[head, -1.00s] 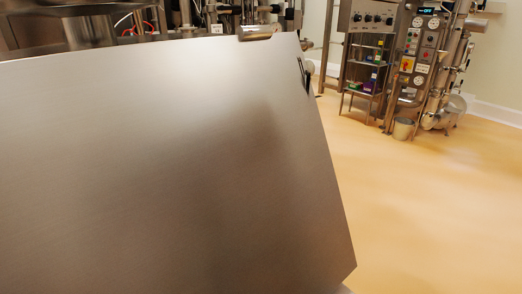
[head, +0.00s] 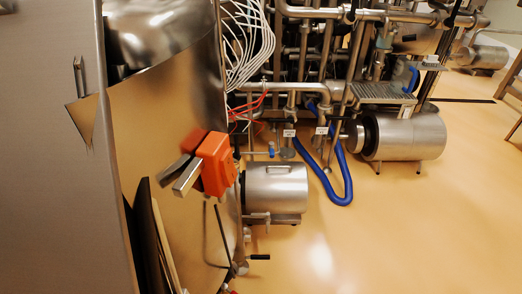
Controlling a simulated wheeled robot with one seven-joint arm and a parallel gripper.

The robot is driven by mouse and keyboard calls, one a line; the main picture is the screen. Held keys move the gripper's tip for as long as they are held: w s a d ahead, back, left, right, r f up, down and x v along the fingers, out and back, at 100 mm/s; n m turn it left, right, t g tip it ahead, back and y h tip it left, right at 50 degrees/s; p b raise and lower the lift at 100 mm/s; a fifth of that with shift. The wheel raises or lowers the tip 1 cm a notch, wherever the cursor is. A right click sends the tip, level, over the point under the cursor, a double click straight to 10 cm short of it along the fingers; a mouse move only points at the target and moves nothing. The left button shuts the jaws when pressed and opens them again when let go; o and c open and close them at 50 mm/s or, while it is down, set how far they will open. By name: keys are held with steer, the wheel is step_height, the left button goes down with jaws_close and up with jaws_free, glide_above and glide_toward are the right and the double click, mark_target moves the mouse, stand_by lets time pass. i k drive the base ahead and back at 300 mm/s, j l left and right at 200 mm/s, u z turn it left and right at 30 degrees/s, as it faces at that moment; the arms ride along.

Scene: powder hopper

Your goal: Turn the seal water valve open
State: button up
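An orange body with two grey metal fingers, which I take to be my gripper (head: 174,180), is left of centre in the head view, in front of the curved steel vessel. The fingers point down-left with a narrow gap between them, and nothing shows in the gap. I cannot tell which part is the seal water valve. A small blue fitting (head: 271,150) shows on the pipework right of the gripper, near two white labels (head: 288,133). A black-ended lever (head: 260,257) sticks out low beside the vessel. My gripper appears apart from both. The labels are too small to read.
A steel vessel (head: 165,115) and a large flat metal panel (head: 55,160) fill the left. A steel motor-like cylinder (head: 276,188) stands right of the gripper. A blue hose (head: 345,180) loops to the floor near a larger cylinder (head: 405,138). Open floor (head: 400,235) lies lower right.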

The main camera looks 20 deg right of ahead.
mark_target(272, 145)
steer(key=i+l, duration=0.15)
steer(key=l, duration=0.25)
steer(key=i+l, duration=0.2)
steer(key=i, duration=0.4)
steer(key=i+l+z, duration=0.15)
steer(key=i, duration=0.45)
